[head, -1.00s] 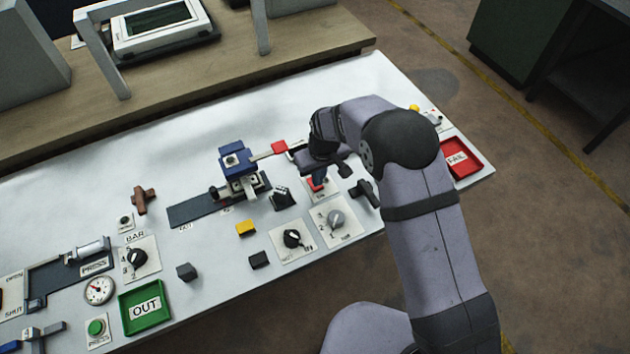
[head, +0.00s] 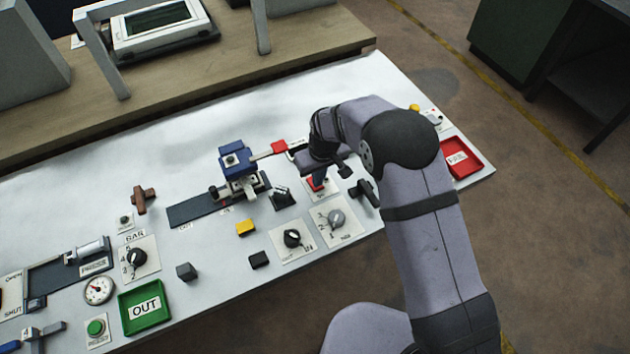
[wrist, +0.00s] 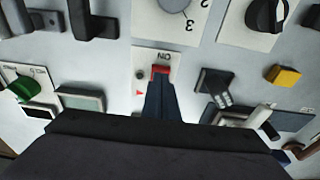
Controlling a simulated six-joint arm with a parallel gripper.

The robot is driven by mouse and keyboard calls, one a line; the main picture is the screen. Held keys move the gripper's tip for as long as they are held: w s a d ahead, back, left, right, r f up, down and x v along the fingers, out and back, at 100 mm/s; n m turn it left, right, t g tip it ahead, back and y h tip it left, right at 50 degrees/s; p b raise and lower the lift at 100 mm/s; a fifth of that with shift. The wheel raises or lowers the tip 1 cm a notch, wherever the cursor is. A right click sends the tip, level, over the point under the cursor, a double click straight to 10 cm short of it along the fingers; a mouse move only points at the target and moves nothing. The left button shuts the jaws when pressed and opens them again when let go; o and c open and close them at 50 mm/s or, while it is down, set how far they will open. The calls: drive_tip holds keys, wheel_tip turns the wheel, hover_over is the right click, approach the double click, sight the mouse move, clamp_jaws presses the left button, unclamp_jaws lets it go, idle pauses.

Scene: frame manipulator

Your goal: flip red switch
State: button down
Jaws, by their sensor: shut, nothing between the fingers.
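The red switch (wrist: 160,70) sits on a small white plate marked ON in the wrist view. It also shows in the head view (head: 315,186), partly hidden by my gripper. My gripper (wrist: 160,86) is shut and empty, its fingertips right at the red switch's edge. They look in contact with it, but I cannot be sure. In the head view my gripper (head: 322,174) points down over the switch plate. Which way the switch is tilted is hard to tell.
A dial plate (head: 335,218) and a black-knob plate (head: 291,239) lie close by. A black angled block (head: 282,197), a blue press-like fixture (head: 238,165) with a red-ended lever and a dark handle (head: 364,191) stand around. A red tray (head: 461,158) is at right.

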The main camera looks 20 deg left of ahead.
drive_tip(key=shift+f+b, duration=0.4)
drive_tip(key=shift+f, duration=0.25)
drive_tip(key=shift+r, duration=0.15)
wheel_tip(320, 180, up, 7)
drive_tip(key=p, duration=0.4)
drive_tip(key=shift+p, duration=0.35)
idle(0.4)
idle(0.3)
drive_tip(key=s+d+r+m, duration=0.2)
drive_tip(key=d+r, duration=0.2)
drive_tip(key=d, duration=0.5)
drive_tip(key=s+d+r+m, duration=0.2)
drive_tip(key=d+r, duration=0.2)
drive_tip(key=d, duration=0.6)
drive_tip(key=s+d+r+m, duration=0.1)
drive_tip(key=s+d+m, duration=0.1)
drive_tip(key=s+d, duration=0.4)
drive_tip(key=s+d+r+m+g+h, duration=0.1)
drive_tip(key=s+d+r+m, duration=0.1)
drive_tip(key=s+d, duration=0.5)
drive_tip(key=s+m, duration=0.1)
drive_tip(key=s, duration=0.2)
drive_tip(key=shift+d, duration=0.2)
